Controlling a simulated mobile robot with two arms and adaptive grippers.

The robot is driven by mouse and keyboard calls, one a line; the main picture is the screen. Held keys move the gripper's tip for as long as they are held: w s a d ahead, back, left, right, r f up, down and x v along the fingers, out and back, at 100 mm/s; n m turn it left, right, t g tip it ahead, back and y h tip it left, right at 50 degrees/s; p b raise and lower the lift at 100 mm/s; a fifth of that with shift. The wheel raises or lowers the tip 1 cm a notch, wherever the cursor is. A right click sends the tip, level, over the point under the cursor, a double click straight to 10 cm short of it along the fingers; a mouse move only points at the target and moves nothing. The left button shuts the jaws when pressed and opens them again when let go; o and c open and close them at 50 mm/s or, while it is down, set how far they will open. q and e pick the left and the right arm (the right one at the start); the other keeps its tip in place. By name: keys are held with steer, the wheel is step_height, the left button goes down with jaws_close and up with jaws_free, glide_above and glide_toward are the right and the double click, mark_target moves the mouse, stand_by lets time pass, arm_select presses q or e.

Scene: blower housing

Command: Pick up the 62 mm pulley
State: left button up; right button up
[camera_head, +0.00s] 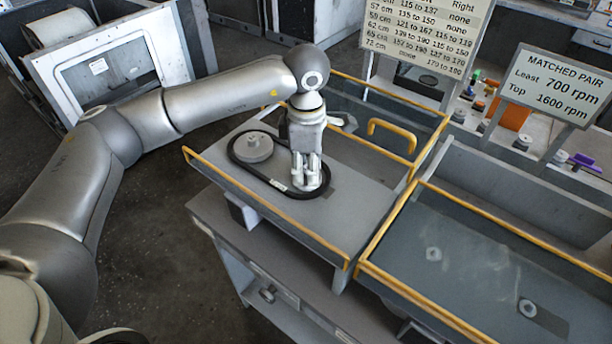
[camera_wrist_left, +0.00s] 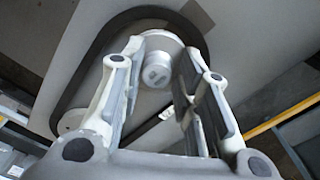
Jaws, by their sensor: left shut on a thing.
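My left gripper (camera_head: 306,184) points down over the grey deck and is shut on a light grey pulley (camera_head: 318,183) at the right end of a black belt loop (camera_head: 262,177). In the left wrist view, the fingers of the gripper (camera_wrist_left: 160,85) stand on either side of the round hub of that pulley (camera_wrist_left: 157,68); the belt (camera_wrist_left: 85,65) curves around it. A second, light grey pulley (camera_head: 255,147) sits inside the left end of the belt. No size mark is readable on either pulley. My right gripper is not in view.
Yellow rails (camera_head: 262,212) edge the deck, and a yellow handle (camera_head: 392,133) stands behind the gripper. Signs (camera_head: 558,84) (camera_head: 425,40) stand at the back.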

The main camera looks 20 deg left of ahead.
mark_target(307, 168)
arm_select(q)
steer(key=shift+s+a+f, duration=0.1)
steer(key=shift+f, duration=0.4)
steer(key=shift+c, duration=0.3)
steer(key=shift+r, duration=0.25)
jaws_close()
steer(key=shift+w+r+p, duration=0.35)
steer(key=shift+w+r, duration=0.15)
steer(key=shift+r, duration=0.1)
steer(key=shift+s+r, duration=0.1)
steer(key=shift+r, duration=0.45)
steer(key=shift+r+p, duration=1.25)
steer(key=shift+r, duration=1.3)
